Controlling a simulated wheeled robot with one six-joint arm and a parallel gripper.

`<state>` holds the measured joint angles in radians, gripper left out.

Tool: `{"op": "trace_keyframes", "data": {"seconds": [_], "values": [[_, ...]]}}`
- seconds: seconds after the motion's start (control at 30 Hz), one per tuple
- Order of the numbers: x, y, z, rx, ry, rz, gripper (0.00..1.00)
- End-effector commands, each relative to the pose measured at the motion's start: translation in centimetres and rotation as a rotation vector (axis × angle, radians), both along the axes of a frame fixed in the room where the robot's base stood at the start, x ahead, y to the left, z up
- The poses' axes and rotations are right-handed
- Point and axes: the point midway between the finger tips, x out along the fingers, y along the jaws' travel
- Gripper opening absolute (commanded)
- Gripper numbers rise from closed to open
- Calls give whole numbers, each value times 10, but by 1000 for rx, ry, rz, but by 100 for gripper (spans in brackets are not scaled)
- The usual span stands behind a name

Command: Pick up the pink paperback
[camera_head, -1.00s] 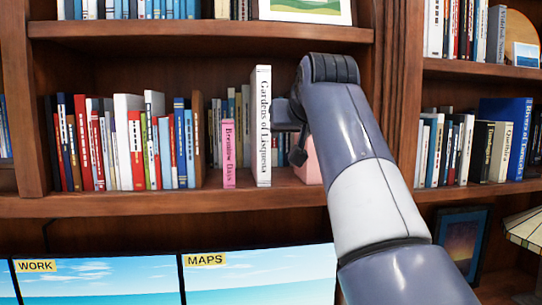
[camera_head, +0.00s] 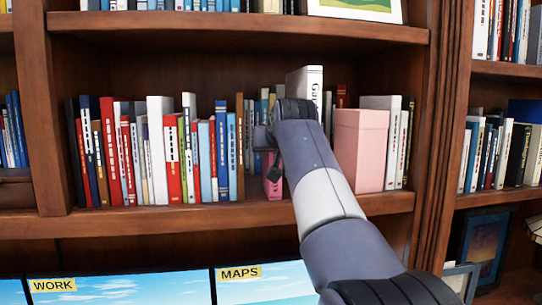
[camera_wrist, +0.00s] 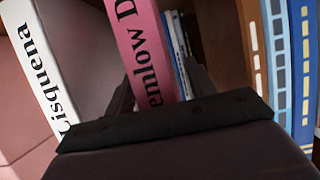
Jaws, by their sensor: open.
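The pink paperback (camera_head: 273,189) stands upright on the middle shelf, mostly hidden behind my arm in the head view. In the wrist view its pink spine (camera_wrist: 139,40) with black lettering shows close up. My gripper (camera_head: 268,164) is at the paperback. Its jaws (camera_wrist: 160,88) are open, with one dark finger on each side of the spine in the wrist view. I cannot tell whether either finger touches the book. The tall white book (camera_head: 305,80) stands just right of the paperback, and in the wrist view it is at the left (camera_wrist: 38,75).
A brown book (camera_head: 240,148) and a row of several books stand left of the paperback. A pink box (camera_head: 361,150) stands to the right on the same shelf (camera_head: 150,217). The upper shelf (camera_head: 200,24) runs above. Screens (camera_head: 75,290) are below.

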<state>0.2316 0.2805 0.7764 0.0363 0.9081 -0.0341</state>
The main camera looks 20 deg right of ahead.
Motion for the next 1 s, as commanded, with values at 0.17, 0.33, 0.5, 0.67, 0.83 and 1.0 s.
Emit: {"op": "trace_keyframes", "data": {"seconds": [0.17,0.33,0.5,0.67,0.83,1.0], "values": [[4,-1,-2,0,-1,0,53],[4,-1,-2,0,-1,0,48],[4,-1,-2,0,-1,0,34],[4,-1,-2,0,-1,0,21],[4,-1,-2,0,-1,0,7],[4,-1,-1,0,-1,0,0]]}}
